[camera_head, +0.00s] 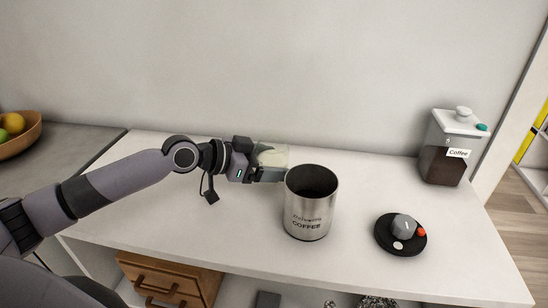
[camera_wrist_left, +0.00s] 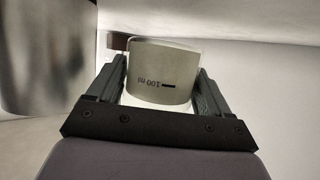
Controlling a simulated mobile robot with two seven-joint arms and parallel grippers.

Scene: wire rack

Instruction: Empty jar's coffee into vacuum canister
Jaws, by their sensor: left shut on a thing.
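The small pale, translucent jar (camera_head: 271,156) is between the fingers of my left gripper (camera_head: 270,174), which is shut on it. In the left wrist view the jar (camera_wrist_left: 160,75) shows an upside-down "100 ml" mark, with a brown patch beside its upper left; its tilt is hard to tell. The steel vacuum canister (camera_head: 311,208), marked "COFFEE", stands upright and open just right of the gripper, its inside dark. It also fills the left of the left wrist view (camera_wrist_left: 45,60). My right gripper is out of view.
A round black lid (camera_head: 387,242) with a grey knob lies right of the canister. A white-topped container of dark coffee (camera_head: 442,164) stands at the back right. A fruit bowl (camera_head: 25,140) is far left. The white counter (camera_head: 190,228) is clear at front left.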

